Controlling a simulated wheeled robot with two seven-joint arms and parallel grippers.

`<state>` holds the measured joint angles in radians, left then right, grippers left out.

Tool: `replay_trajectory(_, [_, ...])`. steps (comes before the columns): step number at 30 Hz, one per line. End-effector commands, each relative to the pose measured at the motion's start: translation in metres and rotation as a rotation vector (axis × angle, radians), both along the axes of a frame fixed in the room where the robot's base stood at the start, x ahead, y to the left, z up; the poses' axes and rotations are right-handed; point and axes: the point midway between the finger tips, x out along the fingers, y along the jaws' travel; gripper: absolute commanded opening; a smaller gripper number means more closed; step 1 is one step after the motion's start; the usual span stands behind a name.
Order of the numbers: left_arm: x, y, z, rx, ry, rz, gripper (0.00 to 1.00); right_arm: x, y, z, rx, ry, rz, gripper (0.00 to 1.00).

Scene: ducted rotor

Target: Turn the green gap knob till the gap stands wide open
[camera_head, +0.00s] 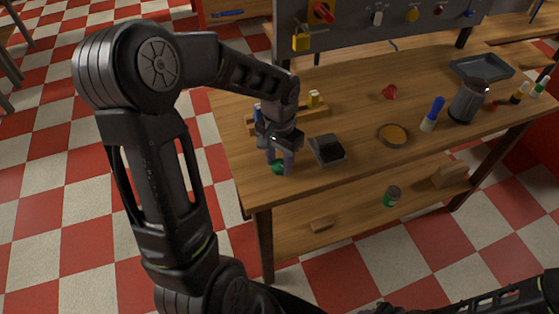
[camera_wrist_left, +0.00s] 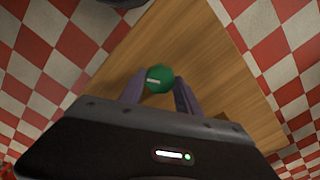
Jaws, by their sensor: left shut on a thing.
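The green gap knob (camera_head: 277,168) is low at the near left corner of the wooden table, mostly hidden by my fingers. In the left wrist view the knob (camera_wrist_left: 160,74) is round and green with a short white mark on its face. My left gripper (camera_head: 281,163) points down and is shut on the knob, one finger on each side; the fingers also show in the left wrist view (camera_wrist_left: 160,90). I cannot make out the gap itself. My right gripper is out of view; only part of that arm shows at the lower right.
A grey and black block (camera_head: 327,150) stands just right of my left gripper. A wooden rack (camera_head: 315,116) is behind it. A round orange-topped dish (camera_head: 393,135), a blue-capped bottle (camera_head: 433,114) and a dark canister (camera_head: 467,101) stand further right.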

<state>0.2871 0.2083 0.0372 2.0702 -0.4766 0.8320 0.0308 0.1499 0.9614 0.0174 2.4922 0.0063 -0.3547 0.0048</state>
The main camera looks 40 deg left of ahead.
Motion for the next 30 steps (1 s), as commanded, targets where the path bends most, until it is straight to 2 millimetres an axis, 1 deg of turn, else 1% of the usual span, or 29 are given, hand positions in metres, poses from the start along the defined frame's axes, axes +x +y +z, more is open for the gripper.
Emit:
replay_trajectory(6, [0.0006, -0.0002, 0.0004, 0.001, -0.001, -0.186, 0.0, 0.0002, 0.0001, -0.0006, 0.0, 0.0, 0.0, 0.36])
replay_trajectory(13, [0.0005, 0.0, 0.0005, 0.001, -0.001, -0.326, 0.0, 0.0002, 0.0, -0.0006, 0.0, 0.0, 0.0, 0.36])
replay_trajectory(19, [0.0005, 0.0002, 0.0005, 0.001, -0.001, -0.384, 0.0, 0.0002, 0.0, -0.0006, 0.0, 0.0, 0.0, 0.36])
replay_trajectory(30, [0.0006, 0.0002, 0.0005, 0.001, -0.001, -0.396, 0.0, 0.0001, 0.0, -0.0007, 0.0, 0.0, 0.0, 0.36])
